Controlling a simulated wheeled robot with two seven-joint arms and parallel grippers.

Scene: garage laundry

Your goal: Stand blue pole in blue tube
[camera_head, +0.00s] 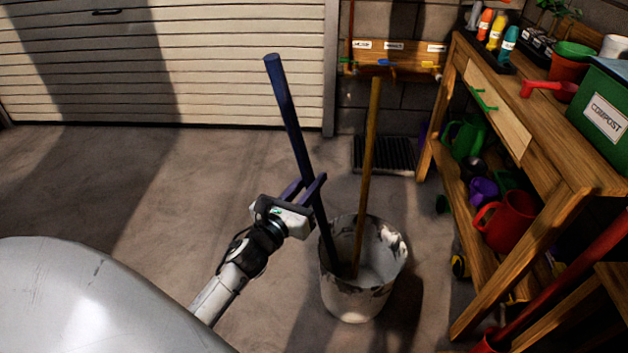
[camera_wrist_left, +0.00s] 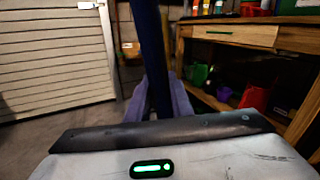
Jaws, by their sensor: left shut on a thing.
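The blue pole (camera_head: 289,110) is long and dark blue and leans a little, its top tipped left. My left gripper (camera_head: 310,190) is shut around the pole at about mid-length. Its purple fingers flank the pole in the left wrist view too, where the pole (camera_wrist_left: 152,60) rises out of the top of the picture. The pole's lower end reaches down inside a stained white bucket (camera_head: 350,300). I cannot tell if that end touches the bucket's bottom. I see no blue tube in either view. My right gripper is out of view.
A yellow pole (camera_head: 369,160) also stands in the bucket. A wooden bench (camera_head: 560,150) with pots, bottles and a green compost bin (camera_head: 600,106) is at right. A red pole (camera_head: 575,270) leans at lower right. The floor (camera_head: 90,185) at left is clear.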

